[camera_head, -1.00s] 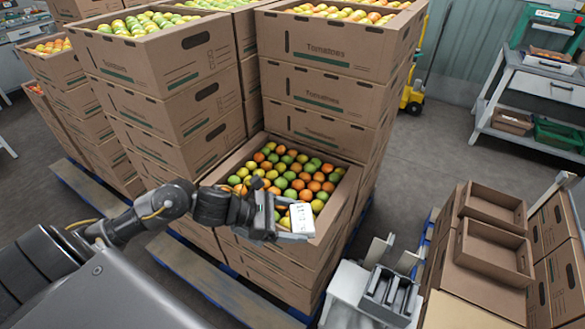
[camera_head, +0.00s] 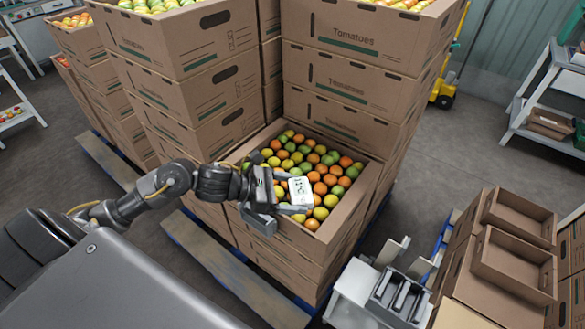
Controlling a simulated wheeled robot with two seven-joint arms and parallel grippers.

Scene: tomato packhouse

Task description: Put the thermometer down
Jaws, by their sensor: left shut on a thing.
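The thermometer (camera_head: 301,192) is a small white box with dark markings on its face. My left gripper (camera_head: 290,203) is shut on it. It is held over the near part of an open tomato carton (camera_head: 358,200) filled with green, yellow and orange tomatoes. I cannot tell whether the thermometer touches the tomatoes. My right gripper is not in view.
Tall stacks of tomato cartons (camera_head: 345,85) stand behind and left of the open carton, on pallets (camera_head: 232,268). A white stand with grey slots (camera_head: 398,297) is at lower right, beside empty brown trays (camera_head: 513,262).

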